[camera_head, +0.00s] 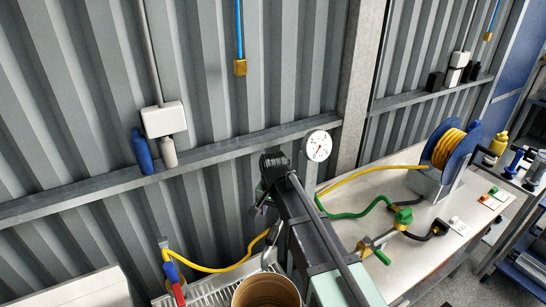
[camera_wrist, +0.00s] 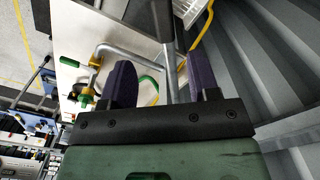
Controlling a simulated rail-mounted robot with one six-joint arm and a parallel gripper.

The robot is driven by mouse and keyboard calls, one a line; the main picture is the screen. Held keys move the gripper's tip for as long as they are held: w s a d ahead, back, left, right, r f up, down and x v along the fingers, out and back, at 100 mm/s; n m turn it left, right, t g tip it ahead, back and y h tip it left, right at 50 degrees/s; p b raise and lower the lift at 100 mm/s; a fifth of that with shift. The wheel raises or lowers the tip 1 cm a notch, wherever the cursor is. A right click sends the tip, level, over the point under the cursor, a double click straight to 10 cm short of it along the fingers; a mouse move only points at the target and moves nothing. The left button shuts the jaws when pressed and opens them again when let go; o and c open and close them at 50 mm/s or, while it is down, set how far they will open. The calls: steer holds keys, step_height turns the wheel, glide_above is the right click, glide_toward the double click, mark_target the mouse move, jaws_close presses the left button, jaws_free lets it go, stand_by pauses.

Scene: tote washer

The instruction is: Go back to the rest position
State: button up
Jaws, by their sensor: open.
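My gripper (camera_wrist: 162,80) shows in the wrist view with its two dark purple fingers spread apart, and nothing is clasped between them. A grey metal pipe (camera_wrist: 167,60) shows in the gap beyond the fingers; I cannot tell how far away it is. In the head view my arm reaches up from the bottom middle, and my gripper (camera_head: 261,198) is partly hidden at its far end, in front of the corrugated wall (camera_head: 215,100). No marker of the rest position shows.
A steel table (camera_head: 350,205) on the right carries a blue reel (camera_head: 447,150) with yellow hose, a green hose (camera_head: 350,214) and valve fittings (camera_head: 403,218). A round gauge (camera_head: 318,146) is on the wall rail. A brown round container (camera_head: 266,292) stands below my arm.

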steer(key=s+d+f+n+b, duration=0.2)
steer(key=s+d+f+b, duration=0.6)
steer(key=f+b, duration=0.3)
steer(key=s+d+f+n+b, duration=0.2)
steer(key=s+d+f+b, duration=0.6)
steer(key=f+b, duration=0.3)
steer(key=shift+s+d, duration=0.3)
steer(key=shift+s, duration=0.15)
